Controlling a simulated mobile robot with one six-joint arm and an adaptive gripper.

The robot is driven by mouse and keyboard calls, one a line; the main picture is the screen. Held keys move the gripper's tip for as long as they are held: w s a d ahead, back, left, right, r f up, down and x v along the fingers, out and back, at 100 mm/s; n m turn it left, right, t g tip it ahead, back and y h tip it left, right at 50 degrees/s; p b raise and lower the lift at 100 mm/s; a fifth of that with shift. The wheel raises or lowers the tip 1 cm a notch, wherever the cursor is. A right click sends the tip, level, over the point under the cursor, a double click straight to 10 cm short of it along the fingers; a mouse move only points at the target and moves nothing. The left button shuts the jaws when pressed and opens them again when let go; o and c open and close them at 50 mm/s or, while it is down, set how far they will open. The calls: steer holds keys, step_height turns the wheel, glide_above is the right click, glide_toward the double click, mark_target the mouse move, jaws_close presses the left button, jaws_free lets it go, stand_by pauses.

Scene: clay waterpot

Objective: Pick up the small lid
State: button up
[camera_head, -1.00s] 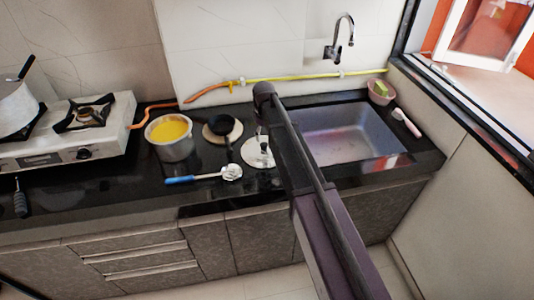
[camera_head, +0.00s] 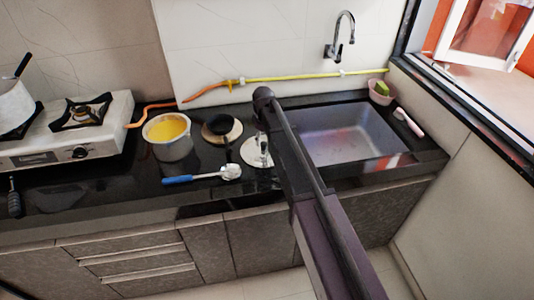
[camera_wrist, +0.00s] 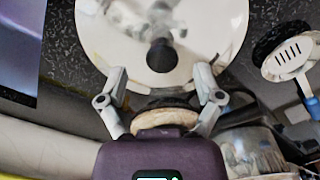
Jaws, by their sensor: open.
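The small lid is a round, pale disc (camera_head: 252,158) with a dark knob, lying on the black counter left of the sink. In the wrist view the lid (camera_wrist: 200,30) fills the top middle, with its black knob (camera_wrist: 161,55) facing me. My gripper (camera_wrist: 160,80) is open and empty. Its two fingers are spread either side of the knob's line and reach the lid's near edge in the picture; contact cannot be told. In the head view my gripper (camera_head: 262,150) is over the lid, partly hidden by my arm.
The sink (camera_head: 350,135) is to the right. A yellow pipe (camera_head: 300,77) runs along the wall.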

steer(key=shift+f+b, duration=0.85)
steer(key=shift+f, duration=0.25)
jaws_close()
